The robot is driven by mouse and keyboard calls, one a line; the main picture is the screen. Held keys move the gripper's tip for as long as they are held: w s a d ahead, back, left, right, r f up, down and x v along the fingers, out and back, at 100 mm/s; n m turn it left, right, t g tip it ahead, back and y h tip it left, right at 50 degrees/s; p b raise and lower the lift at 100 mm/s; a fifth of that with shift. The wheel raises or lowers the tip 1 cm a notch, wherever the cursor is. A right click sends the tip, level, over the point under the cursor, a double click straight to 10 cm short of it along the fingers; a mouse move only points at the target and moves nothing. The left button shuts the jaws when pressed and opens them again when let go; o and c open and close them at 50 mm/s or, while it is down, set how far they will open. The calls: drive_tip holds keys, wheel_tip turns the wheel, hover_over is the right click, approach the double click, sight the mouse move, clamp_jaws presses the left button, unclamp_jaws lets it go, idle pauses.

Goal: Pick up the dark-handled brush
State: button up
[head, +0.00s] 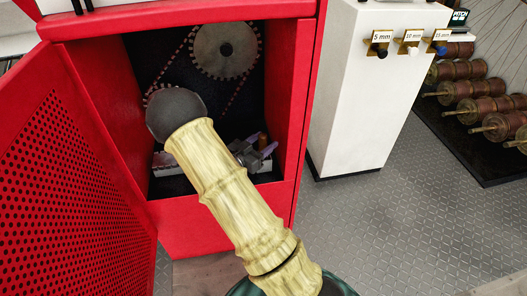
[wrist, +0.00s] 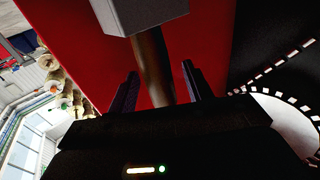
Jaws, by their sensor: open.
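A brown handle (wrist: 152,65), which looks like that of the dark-handled brush, stands between my gripper's fingers in the wrist view. A grey block (wrist: 140,15) sits at its far end; I cannot tell if it is the brush's head. My gripper (wrist: 159,82) is open, with a finger on each side of the handle and gaps visible. In the head view my gripper (head: 256,150) is low inside the red cabinet, and a small orange-brown piece (head: 262,138) shows by its fingers. My arm hides much of the cabinet floor.
The red cabinet (head: 226,232) has its perforated door (head: 75,180) swung open at left. Inside are a toothed wheel (head: 225,50), a chain and a pale box (head: 164,162). A white cabinet (head: 365,95) with labelled pegs and several spools (head: 485,105) stand at right. Floor between is clear.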

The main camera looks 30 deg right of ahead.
drive_tip(key=shift+c, duration=0.2)
drive_tip(key=c, duration=1)
drive_tip(key=shift+a+r+p, duration=0.25)
drive_tip(key=shift+r+p, duration=0.45)
drive_tip(key=shift+p, duration=0.1)
wheel_tip(320, 180, up, 7)
drive_tip(key=p, duration=0.3)
drive_tip(key=shift+f, duration=0.2)
drive_tip(key=p+v, duration=0.4)
drive_tip(key=v, duration=1.5)
drive_tip(key=shift+w+a+f, duration=0.2)
drive_tip(key=shift+a+f, duration=0.2)
